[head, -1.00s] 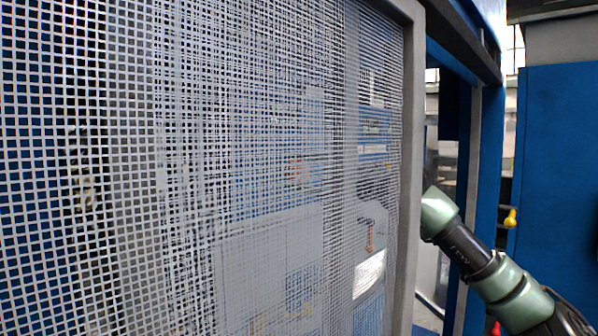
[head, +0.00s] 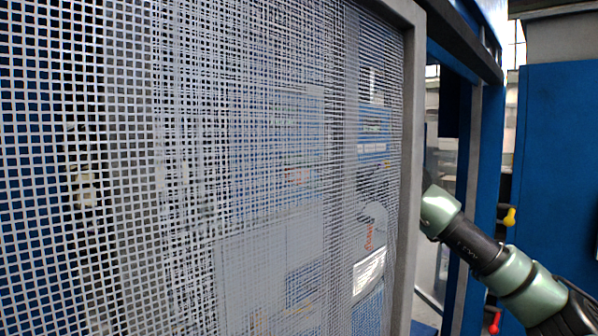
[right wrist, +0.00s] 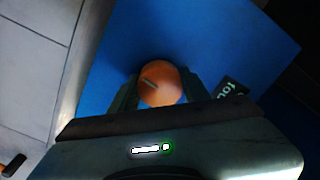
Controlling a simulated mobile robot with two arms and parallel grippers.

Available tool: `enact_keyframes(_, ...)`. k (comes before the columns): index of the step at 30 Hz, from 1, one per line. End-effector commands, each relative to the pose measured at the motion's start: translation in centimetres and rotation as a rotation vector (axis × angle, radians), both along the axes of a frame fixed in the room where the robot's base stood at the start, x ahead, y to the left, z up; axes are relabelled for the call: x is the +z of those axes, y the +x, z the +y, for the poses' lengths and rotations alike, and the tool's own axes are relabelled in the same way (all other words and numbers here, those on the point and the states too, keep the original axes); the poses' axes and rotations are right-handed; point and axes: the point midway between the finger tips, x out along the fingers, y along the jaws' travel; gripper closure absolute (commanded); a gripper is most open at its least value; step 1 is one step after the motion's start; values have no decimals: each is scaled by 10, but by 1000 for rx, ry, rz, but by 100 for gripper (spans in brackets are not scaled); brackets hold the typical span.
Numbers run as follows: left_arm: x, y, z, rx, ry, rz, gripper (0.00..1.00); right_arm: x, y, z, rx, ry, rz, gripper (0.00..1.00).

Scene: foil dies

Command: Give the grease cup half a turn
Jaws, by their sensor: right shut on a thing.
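The grease cup (right wrist: 165,90) is a round orange cap with a short pale mark on its face. In the right wrist view it sits between the two dark fingers of my right gripper (right wrist: 160,80), which is shut on it from both sides. Blue surface lies behind the cup. In the head view my right arm reaches in from the right beside the mesh guard, and I cannot make out its gripper or the cup clearly there. My left gripper is not in view.
A mesh guard (head: 120,150) with a grey frame post (head: 408,180) fills most of the head view. A blue cabinet (head: 555,170) stands at the right. A dark label (right wrist: 232,90) is close to the right finger in the wrist view.

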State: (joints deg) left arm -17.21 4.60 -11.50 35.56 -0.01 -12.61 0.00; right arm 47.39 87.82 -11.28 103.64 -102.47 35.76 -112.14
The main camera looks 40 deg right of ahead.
Motion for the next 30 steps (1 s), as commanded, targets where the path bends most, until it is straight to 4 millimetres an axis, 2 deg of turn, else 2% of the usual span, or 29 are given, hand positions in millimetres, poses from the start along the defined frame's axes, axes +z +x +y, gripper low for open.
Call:
enact_keyframes(9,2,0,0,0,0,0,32,1,0,0,1,-96,-10,94)
enact_keyframes(23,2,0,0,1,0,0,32,0,0,1,1,-107,-10,94)
enact_keyframes(24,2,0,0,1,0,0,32,0,0,1,1,-107,-10,48)
enact_keyframes(26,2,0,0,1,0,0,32,0,0,1,1,-106,-10,32)
enact_keyframes(30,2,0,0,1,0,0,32,0,0,0,0,-106,-9,32)
